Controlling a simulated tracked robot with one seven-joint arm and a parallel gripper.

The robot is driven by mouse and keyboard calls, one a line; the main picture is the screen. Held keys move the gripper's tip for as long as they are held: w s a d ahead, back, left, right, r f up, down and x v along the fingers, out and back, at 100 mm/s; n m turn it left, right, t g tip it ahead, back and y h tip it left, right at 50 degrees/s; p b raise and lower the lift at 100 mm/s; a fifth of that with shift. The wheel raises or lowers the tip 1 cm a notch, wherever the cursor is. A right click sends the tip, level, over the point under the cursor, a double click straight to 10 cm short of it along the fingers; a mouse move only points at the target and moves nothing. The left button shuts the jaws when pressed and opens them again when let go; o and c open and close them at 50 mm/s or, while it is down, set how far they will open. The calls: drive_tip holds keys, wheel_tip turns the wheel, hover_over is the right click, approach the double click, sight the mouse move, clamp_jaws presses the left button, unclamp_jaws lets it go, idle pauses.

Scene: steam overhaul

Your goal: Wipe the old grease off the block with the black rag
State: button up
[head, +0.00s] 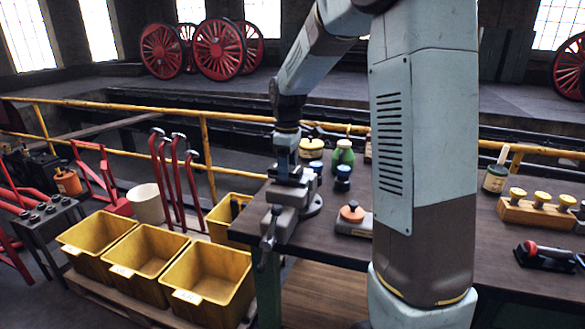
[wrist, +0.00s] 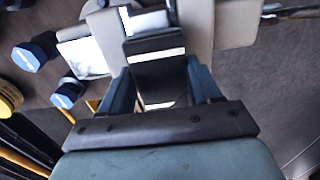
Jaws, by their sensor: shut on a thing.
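My gripper (head: 287,163) points down over the grey bench vise (head: 289,202) at the left corner of the workbench. In the wrist view its two blue fingers (wrist: 158,72) are closed on a dark piece that looks like the black rag (wrist: 158,82). The pale vise jaws (wrist: 233,22) lie just beyond the fingertips. A pale and blue-grey piece that may be the block (wrist: 150,22) shows between the jaws. Any grease on it cannot be made out, and I cannot tell whether the rag touches it.
The workbench (head: 330,244) also holds an orange-knobbed tool (head: 352,212), a green bottle (head: 343,156), a yellow-lidded tin (head: 312,149) and a wooden rack (head: 537,213). Yellow bins (head: 208,285) stand left of the bench. A yellow rail (head: 206,150) runs behind it.

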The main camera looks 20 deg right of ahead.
drive_tip(key=shift+s+d+r, duration=0.15)
drive_tip(key=shift+d+r, duration=0.05)
drive_tip(key=shift+r, duration=1)
drive_tip(key=shift+s+d+r, duration=0.2)
drive_tip(key=shift+d+r, duration=0.05)
drive_tip(key=shift+r, duration=0.9)
drive_tip(key=shift+s+d+r, duration=0.15)
drive_tip(key=shift+d+r, duration=0.05)
drive_tip(key=shift+r, duration=1)
